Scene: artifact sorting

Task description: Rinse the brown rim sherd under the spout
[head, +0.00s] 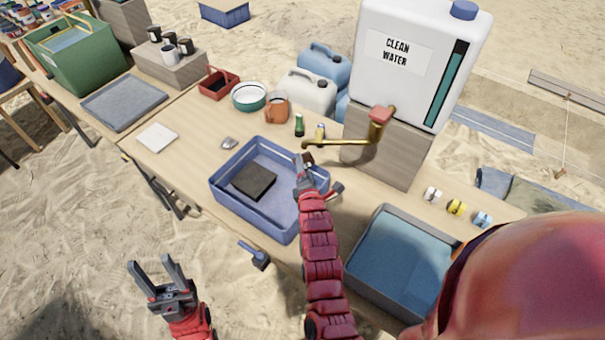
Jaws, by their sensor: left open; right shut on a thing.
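The brown rim sherd (308,158) is a small dark brown piece at the tip of my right gripper (307,170), which is shut on it. It is just below the mouth of the brass spout (330,143); no water stream can be made out. The spout has a red handle (381,115) and comes from the white clean water tank (398,85). The blue basin (223,201) lies below, with a dark flat block (254,181) in it. My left gripper (155,266) is open and empty, off the table's near side.
A grey tub of water (392,212) stands right of my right arm. A blue-handled brush (258,256) is at the table's near edge. Table space left of the basin is clear.

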